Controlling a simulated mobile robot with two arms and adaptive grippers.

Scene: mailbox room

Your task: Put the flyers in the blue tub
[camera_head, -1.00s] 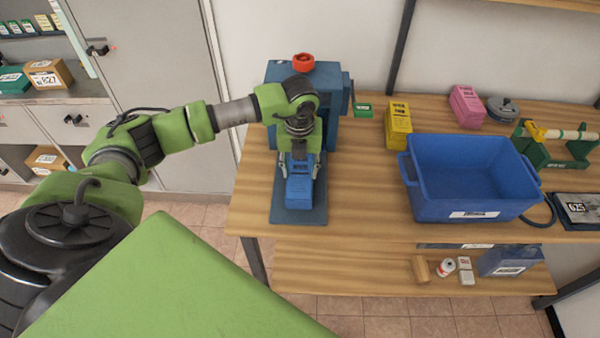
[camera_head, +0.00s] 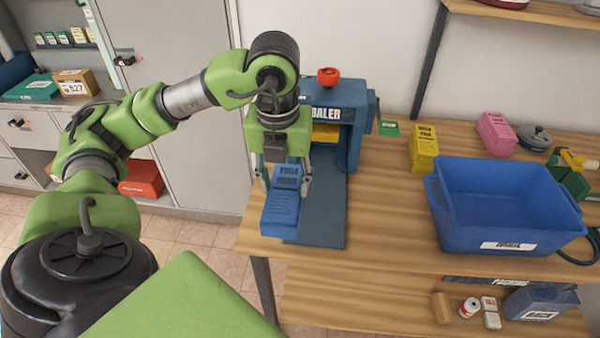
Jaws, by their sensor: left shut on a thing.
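My left gripper (camera_head: 280,180) is shut on a blue block-like bundle (camera_head: 283,208) with a printed face. It holds the bundle in front of the blue baler (camera_head: 363,100), over the left part of its base plate. The blue tub (camera_head: 507,212) sits on the workbench to the right, well apart from the gripper. No contents show in it. I cannot tell from the print which bundles are flyers. My right gripper is not in view.
A yellow item (camera_head: 325,132) shows inside the baler, which has a red knob (camera_head: 328,77). A small green box (camera_head: 389,128) lies beside it. Bare bench top (camera_head: 390,215) lies between baler and tub. A lower shelf (camera_head: 350,305) holds small items and a bin.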

